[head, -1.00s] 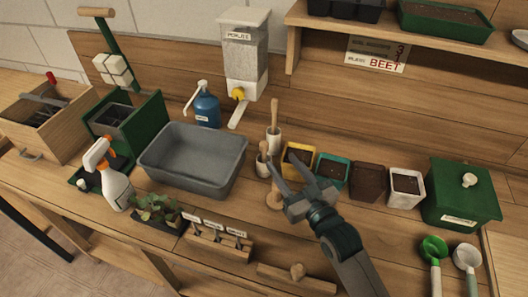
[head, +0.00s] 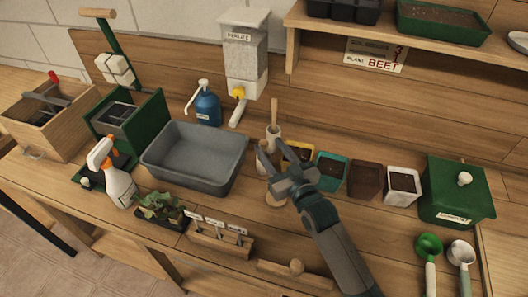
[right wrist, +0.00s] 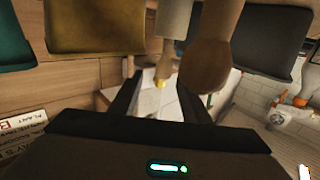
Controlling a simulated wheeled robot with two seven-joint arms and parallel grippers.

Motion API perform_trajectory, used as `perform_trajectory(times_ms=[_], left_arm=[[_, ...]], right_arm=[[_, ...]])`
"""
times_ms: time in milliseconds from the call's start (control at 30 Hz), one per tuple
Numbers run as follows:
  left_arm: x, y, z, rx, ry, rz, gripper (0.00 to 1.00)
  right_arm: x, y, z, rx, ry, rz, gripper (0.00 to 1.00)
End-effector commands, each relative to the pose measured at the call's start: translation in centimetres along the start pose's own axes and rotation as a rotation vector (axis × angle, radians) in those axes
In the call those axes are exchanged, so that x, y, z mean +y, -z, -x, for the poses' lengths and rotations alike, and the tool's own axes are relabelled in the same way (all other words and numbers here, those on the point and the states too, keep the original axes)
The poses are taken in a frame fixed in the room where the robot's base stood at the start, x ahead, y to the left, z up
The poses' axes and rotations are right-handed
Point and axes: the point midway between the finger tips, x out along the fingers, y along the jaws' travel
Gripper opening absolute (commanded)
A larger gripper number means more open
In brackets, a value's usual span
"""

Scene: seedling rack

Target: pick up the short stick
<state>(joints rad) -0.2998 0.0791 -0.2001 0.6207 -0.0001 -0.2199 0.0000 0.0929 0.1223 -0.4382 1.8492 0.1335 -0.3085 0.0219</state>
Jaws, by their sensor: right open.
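In the right wrist view a rounded wooden stick (right wrist: 208,62), seemingly the short one, looms close beside the open fingers (right wrist: 158,95). I cannot tell whether it lies between them. My left gripper is not in view.
A grey tub (head: 195,160) stands to the left. Yellow (head: 300,147), teal (head: 331,172), brown and white pots stand in a row to the right, close to the gripper. A wooden label rack (head: 218,241) is in front. The perlite dispenser (head: 245,60) hangs behind.

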Motion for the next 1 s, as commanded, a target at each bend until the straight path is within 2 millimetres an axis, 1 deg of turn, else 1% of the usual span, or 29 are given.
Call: perform_trajectory(times_ms=[33, 133, 200, 333, 467, 867, 900, 967, 1000], left_arm=[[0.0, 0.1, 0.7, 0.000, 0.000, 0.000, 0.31], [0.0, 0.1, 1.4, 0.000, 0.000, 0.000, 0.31], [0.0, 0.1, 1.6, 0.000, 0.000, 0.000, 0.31], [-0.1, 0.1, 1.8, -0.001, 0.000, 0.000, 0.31], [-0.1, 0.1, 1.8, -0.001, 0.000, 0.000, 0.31], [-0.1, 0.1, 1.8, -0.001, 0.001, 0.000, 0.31], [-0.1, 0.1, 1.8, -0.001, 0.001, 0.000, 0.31], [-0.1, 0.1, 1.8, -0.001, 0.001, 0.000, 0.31], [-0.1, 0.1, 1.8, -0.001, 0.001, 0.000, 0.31]], right_arm=[[-0.2, 0.4, -0.7, 0.001, 0.000, -0.001, 0.43], [-0.5, 0.4, -1.8, 0.000, 0.000, -0.001, 0.43], [-0.5, 0.3, -2.6, 0.001, 0.000, 0.000, 0.43], [-0.5, 0.2, -3.7, 0.001, 0.001, -0.001, 0.43], [-0.5, 0.0, -4.0, 0.001, 0.002, -0.001, 0.43], [-0.5, 0.0, -3.9, 0.001, 0.001, -0.001, 0.43], [-0.5, 0.0, -3.9, 0.001, 0.001, -0.001, 0.38], [-0.5, 0.0, -3.9, 0.001, 0.001, -0.001, 0.24], [-0.5, 0.0, -3.9, 0.001, 0.001, -0.001, 0.14]])
